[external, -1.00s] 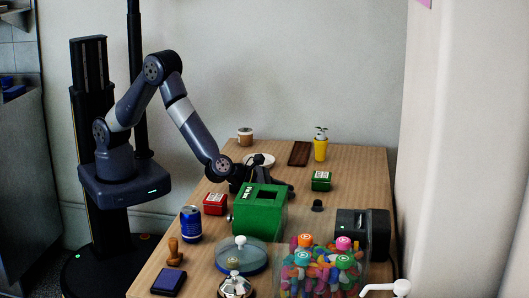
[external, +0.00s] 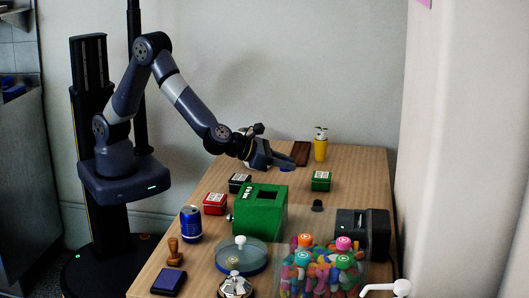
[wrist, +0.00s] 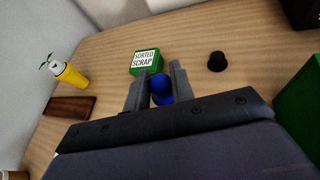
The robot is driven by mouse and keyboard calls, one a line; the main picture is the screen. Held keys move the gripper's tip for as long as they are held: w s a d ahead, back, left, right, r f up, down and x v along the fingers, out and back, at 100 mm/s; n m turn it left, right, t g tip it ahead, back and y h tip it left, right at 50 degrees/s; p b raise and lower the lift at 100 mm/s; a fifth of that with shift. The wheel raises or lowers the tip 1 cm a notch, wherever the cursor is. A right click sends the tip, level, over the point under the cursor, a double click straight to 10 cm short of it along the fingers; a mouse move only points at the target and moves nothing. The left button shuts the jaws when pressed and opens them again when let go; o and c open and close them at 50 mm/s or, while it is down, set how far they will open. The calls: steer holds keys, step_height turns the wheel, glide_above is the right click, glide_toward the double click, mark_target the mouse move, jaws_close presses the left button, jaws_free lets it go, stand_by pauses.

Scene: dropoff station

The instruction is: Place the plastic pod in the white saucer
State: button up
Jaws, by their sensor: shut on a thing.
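The plastic pod (wrist: 161,88) looks blue and rounded, and sits between my gripper's two fingers in the wrist view. My gripper (wrist: 160,84) is shut on it. In the external view my gripper (external: 284,162) is above the far part of the table, with a little blue of the pod showing under its fingers. The white saucer cannot be made out now; my gripper and wrist cover the place where it stood in the earlier external view. It is not seen in the wrist view either.
A brown tray (external: 301,153) and a yellow plant cup (external: 320,149) stand beyond my gripper. A green scrap box (external: 321,181), a red box (external: 215,204), a dark labelled box (external: 240,182) and a large green box (external: 259,212) stand nearer.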

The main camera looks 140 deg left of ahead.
steer(key=shift+r, duration=0.55)
steer(key=shift+s, duration=0.1)
